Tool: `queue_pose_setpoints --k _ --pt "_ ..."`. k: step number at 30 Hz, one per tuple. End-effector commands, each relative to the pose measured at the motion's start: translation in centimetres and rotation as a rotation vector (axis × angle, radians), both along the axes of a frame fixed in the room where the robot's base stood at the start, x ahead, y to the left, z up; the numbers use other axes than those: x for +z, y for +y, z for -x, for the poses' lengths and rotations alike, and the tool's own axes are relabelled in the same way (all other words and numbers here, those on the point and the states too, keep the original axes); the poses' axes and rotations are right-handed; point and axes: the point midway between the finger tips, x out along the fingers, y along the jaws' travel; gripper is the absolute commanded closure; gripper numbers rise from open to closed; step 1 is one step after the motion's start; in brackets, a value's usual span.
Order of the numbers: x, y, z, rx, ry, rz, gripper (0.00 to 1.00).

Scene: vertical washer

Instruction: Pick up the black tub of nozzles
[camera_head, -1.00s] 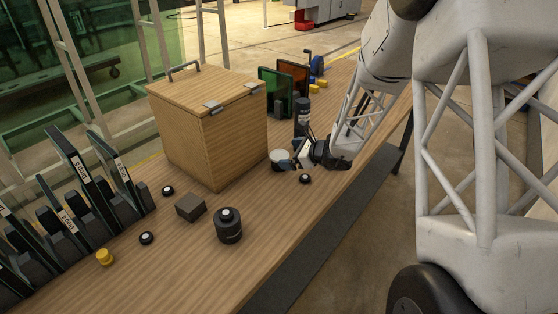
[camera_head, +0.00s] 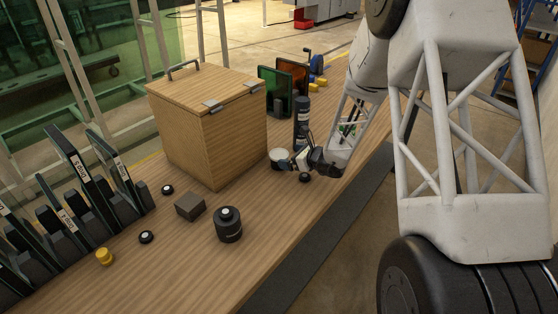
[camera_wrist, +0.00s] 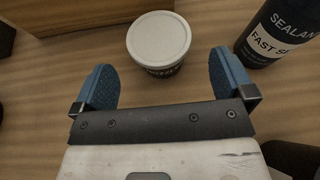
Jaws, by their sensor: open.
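A short dark tub with a round white lid (camera_wrist: 158,40) stands upright on the table, just ahead of my gripper in the wrist view. Lettering on its dark side is only partly visible and I cannot read it. The same tub shows in the head view (camera_head: 277,155) near the box's right corner. My gripper (camera_wrist: 162,82) is open, with one blue finger pad to each side of the space in front of the tub. The pads are apart from the tub and nothing is between them. In the head view my gripper (camera_head: 297,163) is low over the table, right of the tub.
A black sealant bottle (camera_wrist: 284,28) stands close to the right finger. The wooden box (camera_head: 205,125) is left of the tub. A small black round piece (camera_head: 305,178) lies near my gripper. A black jar (camera_head: 228,228) and a dark block (camera_head: 190,207) stand nearer on the table.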

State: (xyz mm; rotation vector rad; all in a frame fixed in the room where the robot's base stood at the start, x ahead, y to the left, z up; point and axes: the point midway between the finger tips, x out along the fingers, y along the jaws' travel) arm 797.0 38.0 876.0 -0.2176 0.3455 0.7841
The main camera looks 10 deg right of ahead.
Motion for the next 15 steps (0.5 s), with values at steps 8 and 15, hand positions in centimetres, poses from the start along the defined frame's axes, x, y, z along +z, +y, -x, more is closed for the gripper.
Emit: queue_pose_setpoints --k 8,15 --pt "-0.42 0.76 -0.8 -0.001 0.0 0.0 0.0" --pt "-0.42 0.76 -0.8 -0.001 0.0 0.0 0.0"
